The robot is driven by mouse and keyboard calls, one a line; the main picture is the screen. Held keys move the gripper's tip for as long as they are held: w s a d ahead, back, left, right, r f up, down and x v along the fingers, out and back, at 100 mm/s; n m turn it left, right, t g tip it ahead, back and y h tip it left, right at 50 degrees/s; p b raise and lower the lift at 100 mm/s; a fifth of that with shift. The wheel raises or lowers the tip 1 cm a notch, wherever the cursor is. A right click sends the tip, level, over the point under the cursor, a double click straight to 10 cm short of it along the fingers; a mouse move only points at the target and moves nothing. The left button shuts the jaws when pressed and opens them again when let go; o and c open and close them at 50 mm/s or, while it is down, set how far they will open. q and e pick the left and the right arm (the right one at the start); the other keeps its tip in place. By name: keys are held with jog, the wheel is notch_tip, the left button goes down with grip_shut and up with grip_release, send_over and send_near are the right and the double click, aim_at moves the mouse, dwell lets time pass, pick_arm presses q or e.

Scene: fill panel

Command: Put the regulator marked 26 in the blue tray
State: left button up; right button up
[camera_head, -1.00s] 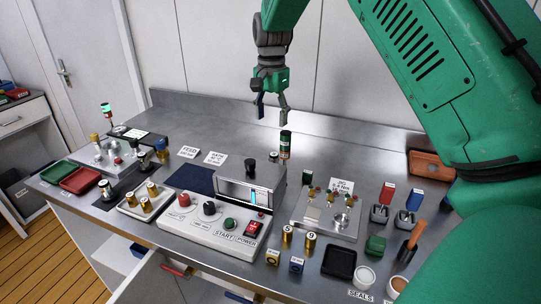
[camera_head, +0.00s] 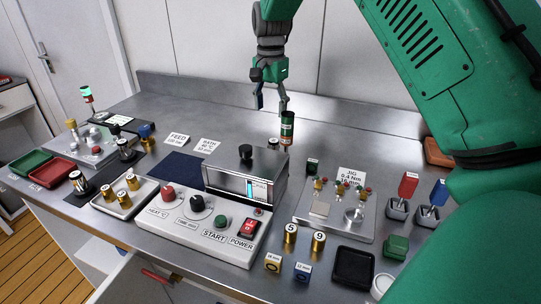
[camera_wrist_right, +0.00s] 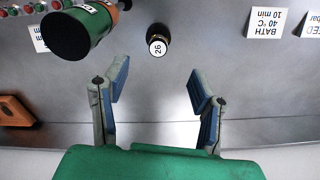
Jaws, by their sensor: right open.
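The regulator marked 26 (camera_wrist_right: 158,42) shows in the right wrist view as a small dark round piece with a white numbered top. It stands on the bench beyond my fingertips, near the middle. In the head view a small dark top (camera_head: 273,143) beside the canister is probably the same piece. My right gripper (camera_head: 272,101) hangs open and empty above the back of the bench; its spread fingers also show in the wrist view (camera_wrist_right: 160,88). My left gripper is out of view.
A tall green canister with an orange band (camera_head: 287,130) stands close to the regulator. The grey gauge box (camera_head: 245,178) stands in front. Green (camera_head: 30,162) and red (camera_head: 52,172) trays lie far left. The back strip of bench is mostly clear.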

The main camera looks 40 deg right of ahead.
send_over(271, 142)
jog(key=d, duration=0.2)
jog(key=f, duration=0.5)
jog(key=shift+a+f, duration=0.25)
jog(key=f, duration=0.1)
jog(key=a+f, duration=0.1)
jog(key=f, duration=0.1)
jog(key=shift+f, duration=0.25)
jog(key=shift+a+f, duration=0.3)
jog(key=shift+f, duration=0.25)
jog(key=f, duration=0.1)
jog(key=d+f, duration=0.1)
jog(key=f, duration=0.1)
jog(key=d+f, duration=0.1)
jog(key=f, duration=0.1)
jog(key=shift+w, duration=0.1)
jog(key=shift+a+r, duration=0.2)
jog(key=shift+a, duration=0.1)
jog(key=c, duration=0.3)
jog(key=shift+a, duration=0.2)
jog(key=c, duration=0.7)
jog(key=shift+a+r, duration=0.1)
jog(key=shift+a, duration=0.1)
grip_shut()
